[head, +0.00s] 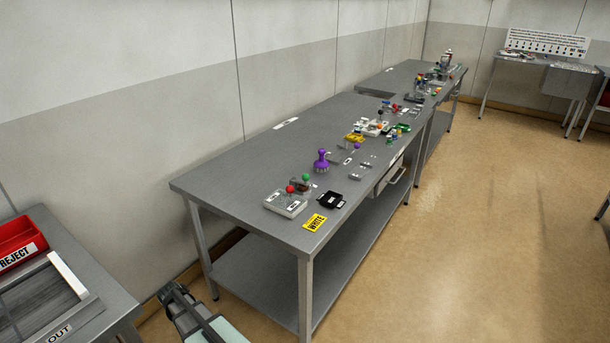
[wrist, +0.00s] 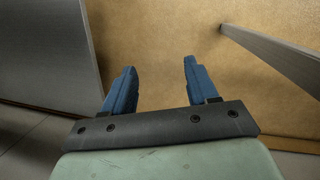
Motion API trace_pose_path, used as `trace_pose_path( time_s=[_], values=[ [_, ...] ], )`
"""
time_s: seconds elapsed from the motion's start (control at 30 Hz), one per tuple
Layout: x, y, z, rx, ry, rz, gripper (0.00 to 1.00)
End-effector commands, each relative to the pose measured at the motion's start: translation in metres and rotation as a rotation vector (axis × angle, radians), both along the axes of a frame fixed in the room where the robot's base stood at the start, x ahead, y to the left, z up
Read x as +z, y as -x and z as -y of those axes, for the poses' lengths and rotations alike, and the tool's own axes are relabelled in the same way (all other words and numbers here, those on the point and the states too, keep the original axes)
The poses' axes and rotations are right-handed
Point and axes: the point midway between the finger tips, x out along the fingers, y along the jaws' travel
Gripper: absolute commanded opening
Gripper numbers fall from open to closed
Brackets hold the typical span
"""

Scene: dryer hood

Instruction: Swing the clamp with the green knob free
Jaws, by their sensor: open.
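A green knob (head: 306,177) stands near the front left end of the long grey workbench (head: 235,190), above a small dark block. Its clamp is too small to make out, and I cannot tell its position. A red knob (head: 290,189) stands just in front of it on a light grey box (head: 285,205). My gripper (head: 175,292) is low at the bottom of the head view, left of the bench and well away from the knob. In the wrist view, its blue fingers (wrist: 160,64) are apart and empty above the floor.
Several small parts lie farther along the bench. A table with a red REJECT bin (head: 20,240) stands at left.

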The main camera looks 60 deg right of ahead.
Motion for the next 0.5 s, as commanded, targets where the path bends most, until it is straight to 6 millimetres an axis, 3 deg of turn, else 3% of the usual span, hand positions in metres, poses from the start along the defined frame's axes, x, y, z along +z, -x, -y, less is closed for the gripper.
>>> trace_pose_path(
  time_s=[0.03,0.2,0.5],
  values=[
    [0.014,-0.02,0.015,0.006,0.014,0.023,0.58],
    [0.063,-0.068,0.059,0.04,0.065,0.082,0.58],
    [0.168,-0.136,0.143,0.09,0.171,0.172,0.58]
  ],
)
